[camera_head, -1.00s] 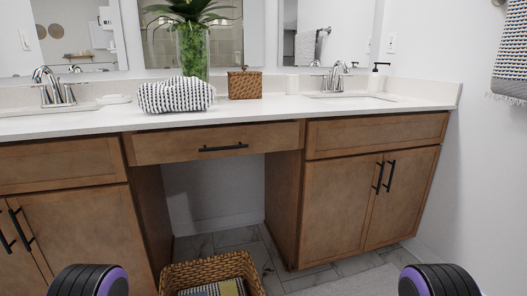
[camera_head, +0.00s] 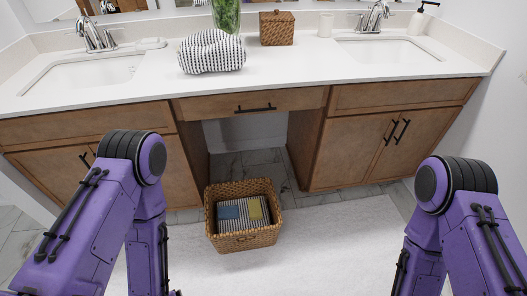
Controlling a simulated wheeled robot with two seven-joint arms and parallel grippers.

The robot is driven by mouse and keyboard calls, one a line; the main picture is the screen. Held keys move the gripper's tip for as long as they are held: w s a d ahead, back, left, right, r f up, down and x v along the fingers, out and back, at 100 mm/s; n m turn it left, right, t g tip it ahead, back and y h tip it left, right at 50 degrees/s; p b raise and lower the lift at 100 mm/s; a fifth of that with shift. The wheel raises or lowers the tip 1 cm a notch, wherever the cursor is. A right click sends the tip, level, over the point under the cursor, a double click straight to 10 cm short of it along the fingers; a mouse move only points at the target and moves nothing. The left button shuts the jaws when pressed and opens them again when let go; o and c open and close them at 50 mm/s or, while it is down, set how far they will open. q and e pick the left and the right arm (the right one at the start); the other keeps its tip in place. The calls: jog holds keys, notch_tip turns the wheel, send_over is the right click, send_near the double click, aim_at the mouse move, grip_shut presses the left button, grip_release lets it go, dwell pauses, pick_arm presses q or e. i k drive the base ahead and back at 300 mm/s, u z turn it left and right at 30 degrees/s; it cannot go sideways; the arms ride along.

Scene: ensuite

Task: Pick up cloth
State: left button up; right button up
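A rolled white cloth with dark dots (camera_head: 211,53) lies on the white countertop (camera_head: 275,78), left of the middle. More folded cloths (camera_head: 243,212), striped with blue and yellow parts, lie in a wicker basket (camera_head: 243,241) on the floor. Both my purple arms show at the lower left and lower right, below the counter and apart from the cloths. Neither gripper shows in the head view.
A woven box (camera_head: 277,28) and a plant vase (camera_head: 226,16) stand behind the cloth. Sinks lie at left (camera_head: 84,73) and right (camera_head: 388,50). A soap bottle (camera_head: 418,21) stands at far right. The counter front is clear. A pale rug (camera_head: 312,241) covers the floor.

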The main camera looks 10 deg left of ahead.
aim_at(255, 213)
jog(key=u, duration=0.55)
jog(key=k, duration=0.65)
jog(key=z, duration=0.35)
jog(key=i, duration=1.65)
jog(key=u, duration=0.85)
